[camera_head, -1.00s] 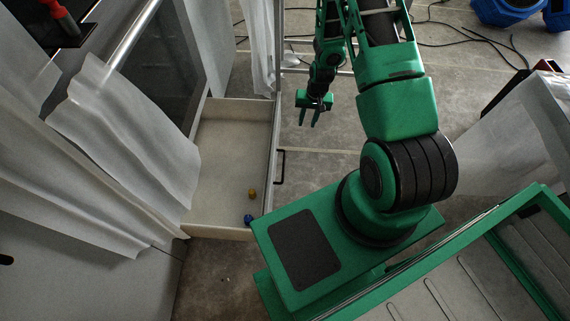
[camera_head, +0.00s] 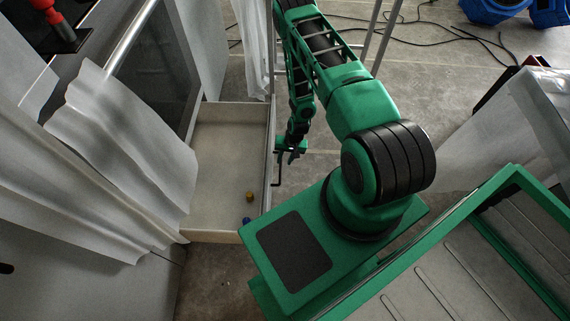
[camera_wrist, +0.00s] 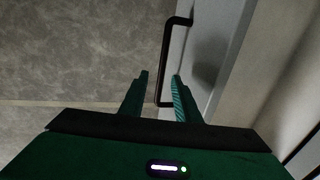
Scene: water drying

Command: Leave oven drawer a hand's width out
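The oven drawer (camera_head: 222,165) is pulled well out below the oven (camera_head: 160,65) in the head view. A small yellow-brown object (camera_head: 249,197) and a small blue object (camera_head: 246,220) lie in it. Its dark bar handle (camera_head: 276,170) is on the front panel; the handle also shows in the wrist view (camera_wrist: 166,50). My gripper (camera_head: 288,157) is beside the drawer front, close to the handle. In the wrist view the fingers (camera_wrist: 160,90) are apart, with the lower end of the handle between them. I cannot tell whether either finger touches it.
White cloths (camera_head: 125,150) hang over the oven side and counter at the left. A green-framed cart or crate (camera_head: 450,260) is at the lower right. Black cables (camera_head: 440,30) lie on the floor, and a blue object (camera_head: 490,10) is at the top right.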

